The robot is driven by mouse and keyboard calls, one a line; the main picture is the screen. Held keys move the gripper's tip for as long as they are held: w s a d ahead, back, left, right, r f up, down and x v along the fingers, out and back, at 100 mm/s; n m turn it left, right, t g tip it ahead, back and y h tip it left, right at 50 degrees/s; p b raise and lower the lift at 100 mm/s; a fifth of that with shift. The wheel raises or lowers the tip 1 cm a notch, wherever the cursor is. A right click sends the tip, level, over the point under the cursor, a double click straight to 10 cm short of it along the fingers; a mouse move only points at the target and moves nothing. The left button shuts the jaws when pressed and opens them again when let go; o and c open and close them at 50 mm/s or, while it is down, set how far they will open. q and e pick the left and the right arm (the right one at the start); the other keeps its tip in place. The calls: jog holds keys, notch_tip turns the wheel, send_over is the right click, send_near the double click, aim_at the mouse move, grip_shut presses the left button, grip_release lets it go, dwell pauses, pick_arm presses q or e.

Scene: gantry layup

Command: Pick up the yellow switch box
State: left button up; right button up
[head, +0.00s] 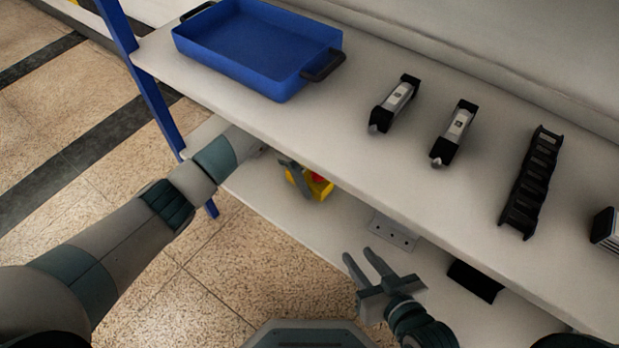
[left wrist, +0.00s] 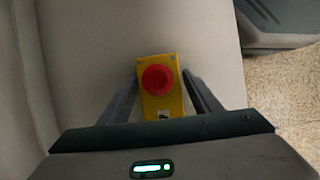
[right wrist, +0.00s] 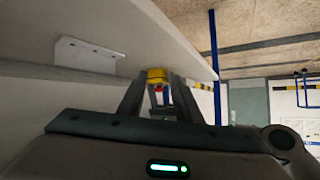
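The yellow switch box (head: 318,187) with a red round button sits on the lower shelf, partly hidden by the upper shelf's edge and my left gripper (head: 299,183). In the left wrist view, the yellow switch box (left wrist: 160,104) lies between the two fingers of my left gripper (left wrist: 160,75). The fingers are open, one on each side, with a narrow gap to the box. My right gripper (head: 359,254) is open and empty in front of the shelf. The yellow switch box (right wrist: 157,75) also shows far off beyond its fingertips in the right wrist view.
The upper shelf (head: 350,140) overhangs the left gripper and carries a blue tray (head: 245,50), two grey-black devices (head: 394,103) (head: 454,133) and a black rack (head: 530,182). A metal plate (head: 394,231) and a black block (head: 475,281) are on the lower shelf. A blue post (head: 150,90) stands left.

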pick_arm(q)
jog(key=c, duration=0.9)
jog(key=shift+o, duration=0.2)
jog(key=shift+r, duration=0.2)
